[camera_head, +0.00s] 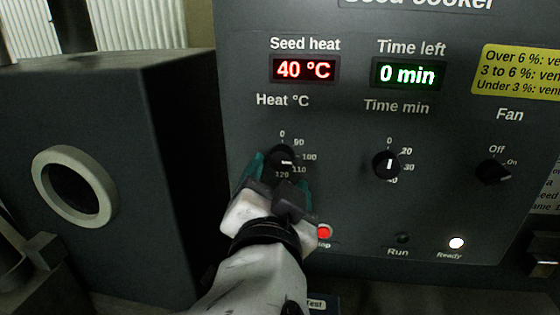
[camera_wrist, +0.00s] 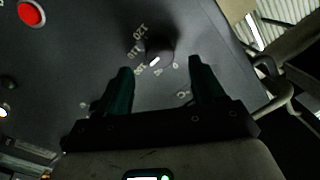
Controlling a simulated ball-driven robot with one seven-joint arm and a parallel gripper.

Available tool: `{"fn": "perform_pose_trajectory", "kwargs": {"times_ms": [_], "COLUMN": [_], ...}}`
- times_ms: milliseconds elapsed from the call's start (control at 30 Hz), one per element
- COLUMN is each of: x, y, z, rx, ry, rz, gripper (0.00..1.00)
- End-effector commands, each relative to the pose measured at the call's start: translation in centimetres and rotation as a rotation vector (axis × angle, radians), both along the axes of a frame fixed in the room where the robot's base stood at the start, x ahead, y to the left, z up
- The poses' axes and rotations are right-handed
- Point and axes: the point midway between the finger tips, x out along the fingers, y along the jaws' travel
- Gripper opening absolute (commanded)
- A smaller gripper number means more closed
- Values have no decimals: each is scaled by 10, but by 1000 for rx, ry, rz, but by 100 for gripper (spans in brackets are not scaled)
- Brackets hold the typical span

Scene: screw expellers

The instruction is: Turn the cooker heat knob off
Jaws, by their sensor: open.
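The Heat °C knob (camera_head: 281,156) is black and round, on the dark cooker panel, with a dial marked from 0 to 120. Its white mark points right, to about 100 to 110. The knob also shows in the wrist view (camera_wrist: 160,45), just beyond my fingertips. My gripper (camera_head: 280,166) is open. Its teal fingers stand on either side of the knob, and I cannot tell whether they touch it. The wrist view shows a gap between the fingers (camera_wrist: 160,66). The red Seed heat display (camera_head: 305,69) reads 40 °C.
The Time min knob (camera_head: 386,165) and the Fan knob (camera_head: 493,172) are to the right. A red stop button (camera_head: 324,232) lies close to my gripper's right side. The Run button (camera_head: 402,238) and lit Ready lamp (camera_head: 456,243) are lower right. A dark box (camera_head: 120,130) stands left.

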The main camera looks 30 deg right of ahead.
Motion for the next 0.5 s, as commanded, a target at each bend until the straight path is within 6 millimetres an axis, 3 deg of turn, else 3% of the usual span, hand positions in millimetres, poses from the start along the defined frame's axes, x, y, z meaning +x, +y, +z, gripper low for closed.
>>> {"fn": "perform_pose_trajectory", "kwargs": {"times_ms": [200, 500], "x": [28, 40], "y": [-18, -24], "z": [1, -1], "rx": [-1, 0], "ry": [2, 1], "rz": [-2, 1], "gripper": [68, 68]}}
